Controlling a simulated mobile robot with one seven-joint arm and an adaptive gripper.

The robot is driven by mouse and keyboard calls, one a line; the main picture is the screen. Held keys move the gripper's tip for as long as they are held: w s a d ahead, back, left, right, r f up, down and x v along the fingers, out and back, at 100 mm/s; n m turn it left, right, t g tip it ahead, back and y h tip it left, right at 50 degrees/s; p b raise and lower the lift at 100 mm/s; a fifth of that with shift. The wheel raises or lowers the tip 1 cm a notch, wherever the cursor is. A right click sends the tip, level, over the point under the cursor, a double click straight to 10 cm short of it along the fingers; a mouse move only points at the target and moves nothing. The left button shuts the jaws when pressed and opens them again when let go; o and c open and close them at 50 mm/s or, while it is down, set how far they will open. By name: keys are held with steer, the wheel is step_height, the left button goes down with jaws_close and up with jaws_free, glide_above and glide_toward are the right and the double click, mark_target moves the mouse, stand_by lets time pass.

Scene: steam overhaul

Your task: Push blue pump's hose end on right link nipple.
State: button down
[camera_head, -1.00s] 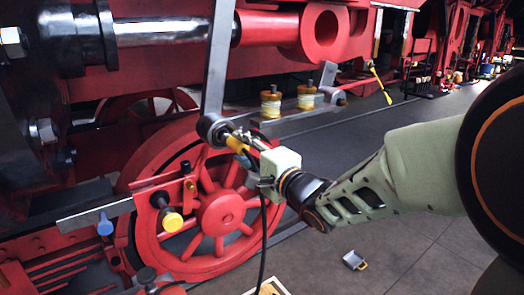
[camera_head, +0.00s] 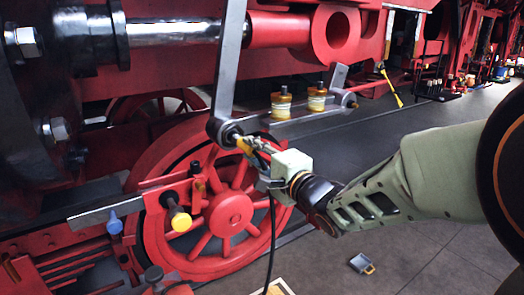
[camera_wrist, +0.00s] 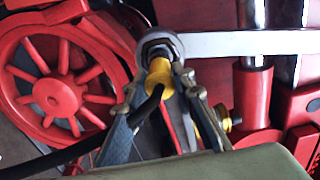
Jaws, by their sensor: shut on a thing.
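My gripper (camera_head: 256,148) is shut on the hose end (camera_head: 244,147), a yellow collar on a black hose (camera_head: 271,235). It is at the round eye (camera_head: 221,130) at the lower end of a grey steel link. In the wrist view the gripper fingers (camera_wrist: 158,88) stand either side of the yellow collar (camera_wrist: 159,76), which points at the nut (camera_wrist: 158,49) in the eye's middle. The collar covers any nipple there, so I cannot tell whether it is pushed on. The hose bends away to lower left in that view. The blue pump is not recognisable.
A red spoked wheel (camera_head: 231,208) stands behind and below my gripper. Two amber-glass cups (camera_head: 282,104) sit on a bar to the right. A yellow-ended cylinder (camera_head: 181,221) and a blue knob (camera_head: 114,224) are at left. A small grey-yellow object (camera_head: 362,264) lies on the floor.

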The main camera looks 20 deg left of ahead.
steer(key=shift+p+v, duration=0.4)
steer(key=shift+v, duration=1.95)
